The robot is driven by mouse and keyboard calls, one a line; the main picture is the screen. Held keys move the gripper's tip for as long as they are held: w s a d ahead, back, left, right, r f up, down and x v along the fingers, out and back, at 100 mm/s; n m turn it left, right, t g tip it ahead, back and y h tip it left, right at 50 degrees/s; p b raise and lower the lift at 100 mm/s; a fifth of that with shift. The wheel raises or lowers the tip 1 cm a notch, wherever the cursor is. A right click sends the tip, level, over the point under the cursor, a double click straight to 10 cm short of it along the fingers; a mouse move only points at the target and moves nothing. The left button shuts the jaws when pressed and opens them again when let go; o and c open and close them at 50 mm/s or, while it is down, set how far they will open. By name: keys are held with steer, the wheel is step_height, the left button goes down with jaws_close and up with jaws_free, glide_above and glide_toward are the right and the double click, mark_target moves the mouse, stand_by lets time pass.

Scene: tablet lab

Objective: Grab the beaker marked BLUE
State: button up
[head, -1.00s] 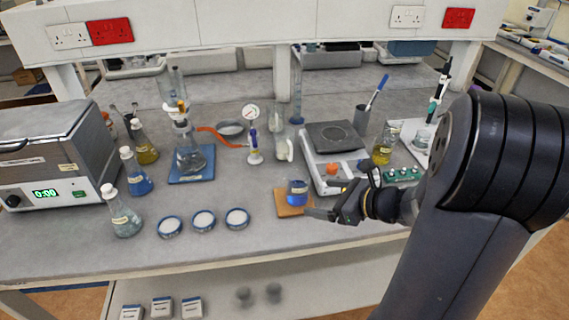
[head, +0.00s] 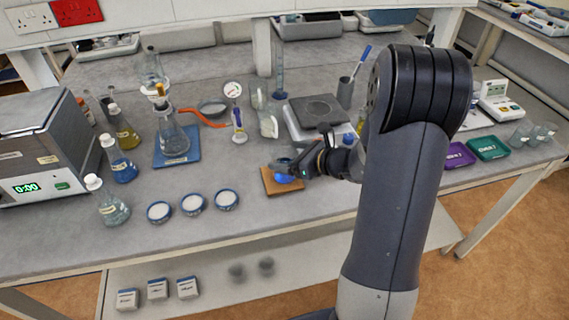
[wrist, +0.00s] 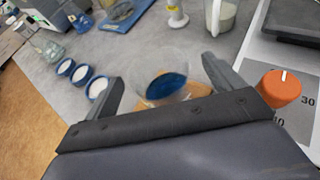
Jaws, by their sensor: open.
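A small clear beaker with blue liquid (head: 285,179) stands on a square brown board (head: 270,185) on the bench. No marking on it can be read. My gripper (head: 290,167) is at the beaker, and its fingers partly hide it in the head view. In the wrist view the beaker (wrist: 166,84) stands upright between the two spread fingers of my gripper (wrist: 165,88). The fingers are open, and I cannot tell whether either one touches the glass.
Several round dishes (head: 193,203) lie left of the board. Bare bench lies in front of the board.

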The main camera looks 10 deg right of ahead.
steer(key=shift+x, duration=0.9)
steer(key=c, duration=1.2)
